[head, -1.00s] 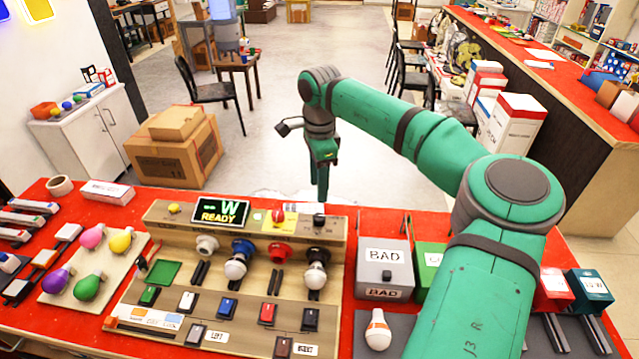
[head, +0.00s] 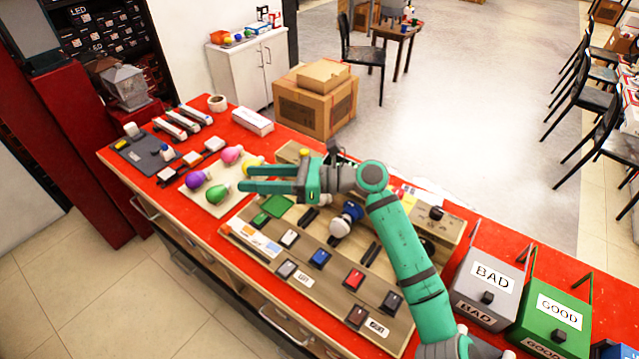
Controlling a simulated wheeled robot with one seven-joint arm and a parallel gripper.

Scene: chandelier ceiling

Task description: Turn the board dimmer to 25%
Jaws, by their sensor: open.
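The wooden test board (head: 297,297) lies on the red counter. A black knob (head: 436,213) stands on its raised back strip at the right end; it looks like the dimmer, but I cannot read its setting. My arm covers part of the back strip and the board's right side, and the display is hidden.
Coloured bulbs (head: 217,196) lie on a pale tray left of the board. A grey BAD box (head: 487,290) and a green GOOD box (head: 552,318) stand at the right. Open floor lies behind the counter.

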